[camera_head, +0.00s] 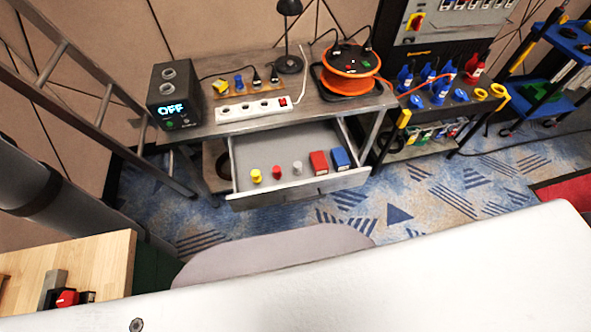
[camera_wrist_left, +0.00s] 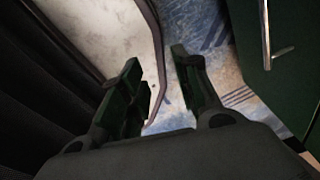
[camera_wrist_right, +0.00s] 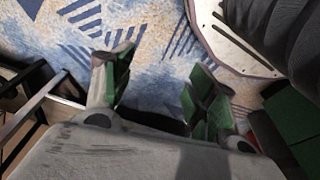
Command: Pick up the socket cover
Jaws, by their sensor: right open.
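I cannot tell for sure which thing is the socket cover. In the head view, the open drawer (camera_head: 238,171) holds a small yellow piece (camera_head: 256,176), a small red piece (camera_head: 277,172), a small grey piece (camera_head: 297,167), a red block (camera_head: 319,162) and a blue block (camera_head: 340,158). A white socket strip (camera_head: 252,110) lies on the desk above. Neither gripper shows in the head view. In the left wrist view my left gripper (camera_wrist_left: 157,58) is open and empty. In the right wrist view my right gripper (camera_wrist_right: 158,62) is open and empty above the carpet.
The desk (camera_head: 210,128) carries a black box reading OFF (camera_head: 175,95), a lamp (camera_head: 289,64) and an orange cable reel (camera_head: 350,68). A rack with blue and red plugs (camera_head: 437,92) stands to the right. A wooden top (camera_head: 100,262) is at lower left. Patterned carpet lies before the drawer.

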